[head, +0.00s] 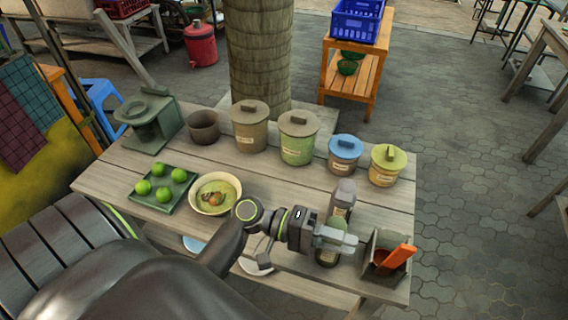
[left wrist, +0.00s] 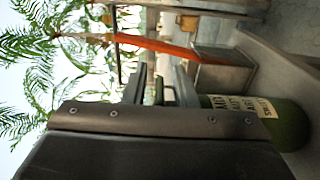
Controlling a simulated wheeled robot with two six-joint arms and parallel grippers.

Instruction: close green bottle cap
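A green bottle (head: 328,257) stands at the front right of the wooden table, partly hidden behind my left gripper. A grey upper part (head: 345,190) shows beyond the gripper; I cannot tell clearly whether it is the raised cap. My left gripper (head: 340,238) reaches across the bottle from the left at the height of its upper part. In the left wrist view, the fingers (left wrist: 163,88) are apart with a gap between them. The labelled bottle body (left wrist: 270,118) lies to their right there, and its top is hidden behind the gripper. My right gripper is out of view.
An open grey box (head: 385,258) with an orange-handled tool (head: 399,256) stands just right of the bottle. Lidded jars, including a blue-lidded one (head: 345,152) and a yellow-lidded one (head: 386,165), line the back. A bowl (head: 216,206) and a tray of limes (head: 150,202) are left.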

